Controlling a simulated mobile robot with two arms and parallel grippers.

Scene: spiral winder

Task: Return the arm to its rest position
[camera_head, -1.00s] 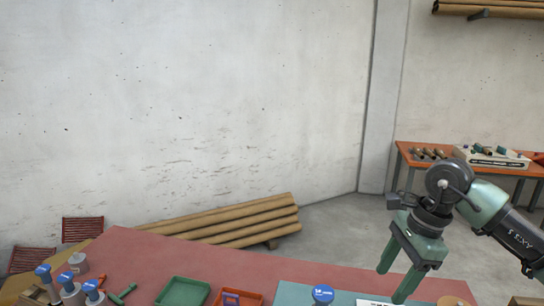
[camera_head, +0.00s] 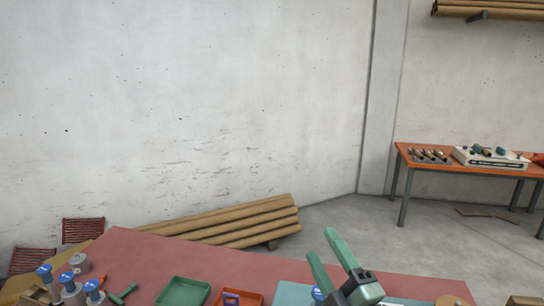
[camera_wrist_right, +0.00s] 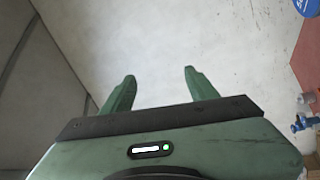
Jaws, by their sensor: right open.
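My right gripper (camera_head: 326,248) is at the lower middle-right of the head view, above the front table and pointing up. Its two green fingers are apart, with nothing between them. In the right wrist view the same open fingers (camera_wrist_right: 158,84) frame bare pale wall. My left gripper is in neither view. Most of my right arm is below the head view's edge.
The red-topped table (camera_head: 140,250) carries a green tray (camera_head: 183,291), an orange tray (camera_head: 238,298), blue-capped bottles (camera_head: 72,290) and a teal mat (camera_head: 290,291). Long cardboard tubes (camera_head: 230,222) lie behind it. An orange workbench (camera_head: 405,151) stands at right.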

